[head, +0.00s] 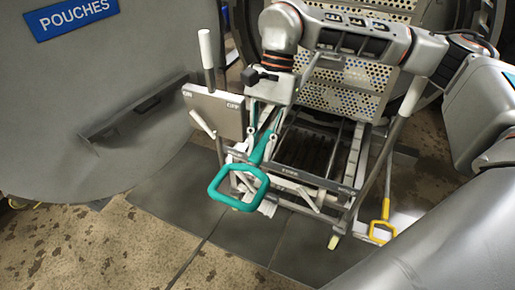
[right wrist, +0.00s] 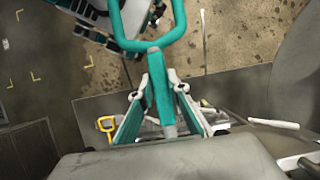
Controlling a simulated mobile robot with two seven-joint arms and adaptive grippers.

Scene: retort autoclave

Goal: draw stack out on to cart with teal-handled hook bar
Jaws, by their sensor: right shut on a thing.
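The teal-handled hook bar (head: 237,187) shows its loop handle at the near end of the cart. My right gripper (head: 262,142) is shut on its shaft, just beyond the loop. In the right wrist view, the hook bar (right wrist: 153,46) runs between the two fingers of my right gripper (right wrist: 165,105). The hook end is hidden. The stack (head: 350,75) of perforated metal trays stands at the retort mouth, partly behind my right arm. The cart (head: 300,176) stands in front of it, its rails and dark deck bare where visible. My left gripper is not in view.
A yellow-handled tool (head: 382,228) is at the cart's right side. A grey plate (head: 213,108) marked ON and OFF stands at the cart's left. The large grey door (head: 90,110) with a POUCHES sign fills the left. Dark floor mats (head: 165,205) lie in front.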

